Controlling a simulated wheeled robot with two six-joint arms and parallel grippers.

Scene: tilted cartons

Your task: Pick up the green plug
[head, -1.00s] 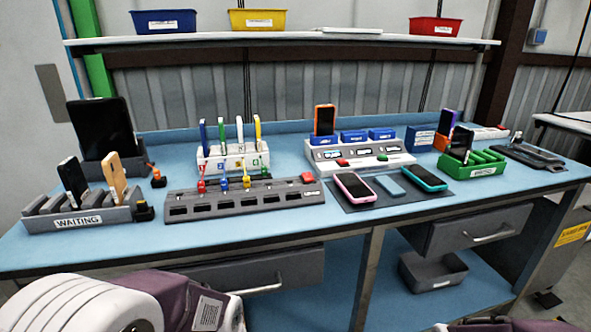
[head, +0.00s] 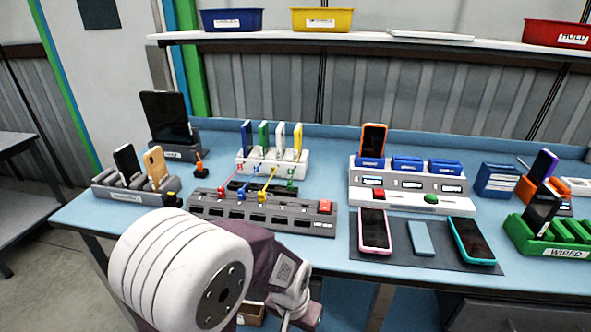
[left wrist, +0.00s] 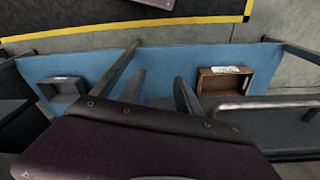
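The green plug (head: 291,187) is small and stands at the back right of the row of coloured plugs, behind the dark grey socket strip (head: 262,216) on the blue table. Red, blue and yellow plugs stand to its left. My left arm comes up in front of the table's front edge, and its gripper is mostly cut off or hidden at the bottom of the head view. In the left wrist view my left gripper (left wrist: 159,90) has two fingers apart with nothing between them, above the lower shelf. The green plug is not seen there. My right gripper is not in view.
A white rack (head: 272,163) with coloured cards stands behind the plugs. A phone rack (head: 128,190) is at left, and a mat with phones (head: 428,262) at right. In the left wrist view, a brown open box (left wrist: 205,84) and a grey bin (left wrist: 62,90) sit low down.

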